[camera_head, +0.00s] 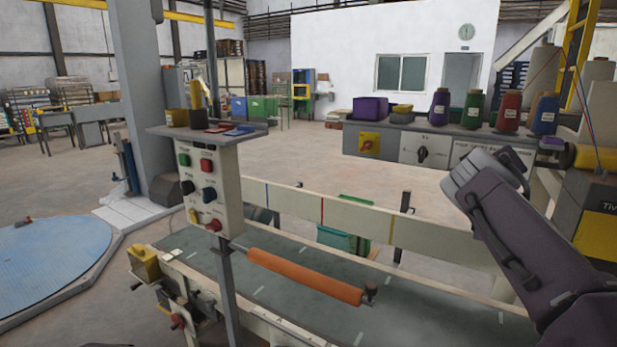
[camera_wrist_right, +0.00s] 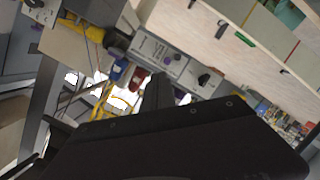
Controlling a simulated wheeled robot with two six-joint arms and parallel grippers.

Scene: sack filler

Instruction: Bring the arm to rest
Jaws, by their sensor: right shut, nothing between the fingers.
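My right arm (camera_head: 500,215) comes in from the lower right of the head view. It is folded and raised above the right end of the conveyor, in front of the bench with thread cones. In the right wrist view a large dark part of my arm fills the bottom. A narrow dark shape, my right gripper (camera_wrist_right: 156,88), stands up from it. It is shut with nothing held, and clear of the things behind it. My left gripper is not in the head view.
A conveyor with an orange roller (camera_head: 305,276) runs across the front. A control box (camera_head: 209,190) stands on a post at left. Thread cones, one purple (camera_head: 439,104), line the bench (camera_head: 400,143). A blue turntable (camera_head: 50,260) lies far left. Open floor lies beyond the conveyor.

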